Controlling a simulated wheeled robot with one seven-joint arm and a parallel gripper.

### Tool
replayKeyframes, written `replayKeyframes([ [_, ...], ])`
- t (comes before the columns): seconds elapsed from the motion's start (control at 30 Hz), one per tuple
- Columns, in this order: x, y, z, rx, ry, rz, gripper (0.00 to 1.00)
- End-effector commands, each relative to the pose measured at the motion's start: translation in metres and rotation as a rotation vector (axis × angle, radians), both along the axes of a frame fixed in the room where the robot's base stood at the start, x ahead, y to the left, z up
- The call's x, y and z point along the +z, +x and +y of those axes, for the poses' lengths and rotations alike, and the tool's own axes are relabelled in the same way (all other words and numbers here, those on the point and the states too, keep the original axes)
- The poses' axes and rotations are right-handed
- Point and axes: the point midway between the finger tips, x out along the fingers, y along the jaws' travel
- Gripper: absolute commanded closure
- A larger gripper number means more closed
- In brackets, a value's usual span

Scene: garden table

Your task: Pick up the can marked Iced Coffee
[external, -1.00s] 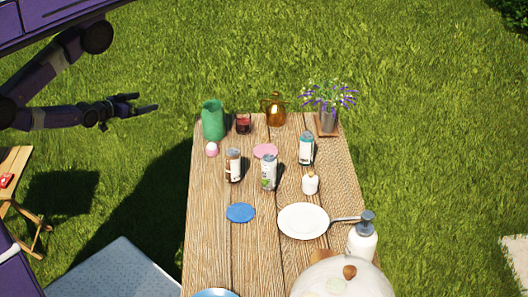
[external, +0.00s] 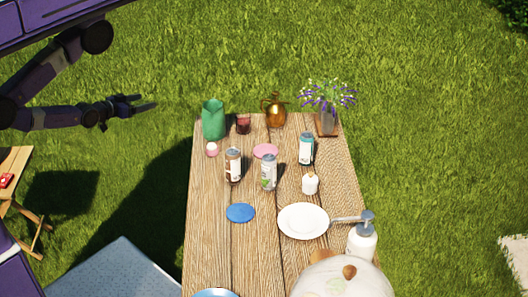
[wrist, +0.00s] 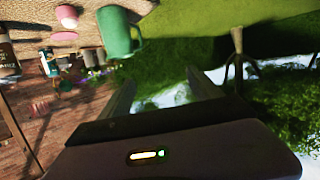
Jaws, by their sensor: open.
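Three cans stand upright on the wooden table (external: 210,255): a brown-and-white can (external: 233,166), a white-and-green can (external: 268,173) and a teal-and-white can (external: 306,150). Their lettering is too small to read; the brown colouring suits Iced Coffee, but I cannot confirm it. A brown-and-white can also shows, cut off, at the left edge of the wrist view (wrist: 8,56). My gripper (external: 148,104) is open and empty, off the table's far left corner and well apart from the cans. Its two fingers also show in the wrist view (wrist: 164,92).
A green mug-like jug (external: 213,120) stands at the table's far left corner, nearest my gripper. A dark red glass (external: 243,124), amber jug (external: 275,111) and flower vase (external: 328,121) line the far edge. A pink disc (external: 265,151) lies behind the cans.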

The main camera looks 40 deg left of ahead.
Motion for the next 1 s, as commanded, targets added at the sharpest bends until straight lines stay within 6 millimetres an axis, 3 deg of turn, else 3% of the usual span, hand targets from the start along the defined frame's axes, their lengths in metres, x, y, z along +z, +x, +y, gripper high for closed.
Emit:
replayKeyframes([
  [0.23, 0.001, 0.004, -0.005, -0.032, 0.000, -0.012, 0.27],
  [0.37, 0.005, 0.029, -0.031, -0.147, -0.016, -0.085, 0.27],
  [0.57, -0.021, 0.065, -0.113, -0.404, -0.071, -0.182, 0.27],
  [0.7, -0.041, 0.077, -0.184, -0.581, -0.109, -0.229, 0.27],
  [0.9, -0.068, 0.071, -0.287, -0.805, -0.151, -0.271, 0.27],
  [1.0, -0.081, 0.065, -0.322, -0.874, -0.154, -0.277, 0.27],
])
